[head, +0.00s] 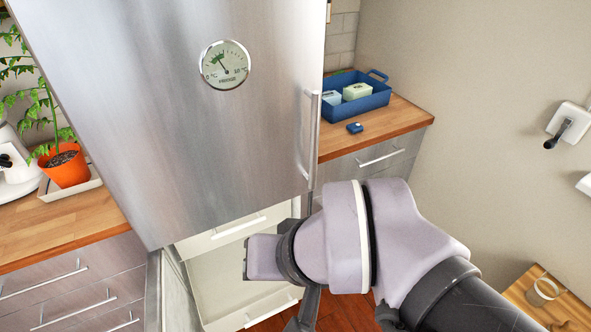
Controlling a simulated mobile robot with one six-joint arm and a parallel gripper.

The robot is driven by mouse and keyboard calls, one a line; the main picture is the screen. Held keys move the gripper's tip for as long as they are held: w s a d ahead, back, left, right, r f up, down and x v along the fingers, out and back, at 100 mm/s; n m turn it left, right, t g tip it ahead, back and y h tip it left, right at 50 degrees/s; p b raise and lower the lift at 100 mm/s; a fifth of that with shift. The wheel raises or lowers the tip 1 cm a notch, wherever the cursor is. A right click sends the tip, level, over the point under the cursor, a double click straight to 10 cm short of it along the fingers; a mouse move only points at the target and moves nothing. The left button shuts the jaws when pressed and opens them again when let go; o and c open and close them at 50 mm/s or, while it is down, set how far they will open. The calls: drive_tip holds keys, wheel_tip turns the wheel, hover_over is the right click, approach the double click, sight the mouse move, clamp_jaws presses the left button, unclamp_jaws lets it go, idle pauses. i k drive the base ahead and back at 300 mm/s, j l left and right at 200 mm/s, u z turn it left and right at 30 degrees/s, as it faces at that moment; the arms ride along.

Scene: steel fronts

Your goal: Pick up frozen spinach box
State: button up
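No box can be read as frozen spinach in the head view. A pale green box (356,91) and a pale blue box (331,98) sit in a blue tray (368,104) on the right counter; their labels are too small to read. My gripper (303,316) is low in the middle, in front of the open lower compartment of the steel fridge. My arm hides most of it, and only dark parts show, so its opening and any held thing cannot be told.
White drawers (238,228) show in the lower compartment below the closed steel door (170,130). A small blue item (354,128) lies on the right counter (405,113). A potted plant (64,165) stands on the left counter. A wooden surface with a glass (541,292) is at lower right.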

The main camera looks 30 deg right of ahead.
sight(334, 97)
drive_tip(key=i+l+z, duration=0.35)
drive_tip(key=i+l, duration=0.25)
drive_tip(key=l, duration=0.2)
drive_tip(key=i+l+z, duration=0.35)
drive_tip(key=i+l, duration=0.3)
drive_tip(key=i+l+u, duration=0.7)
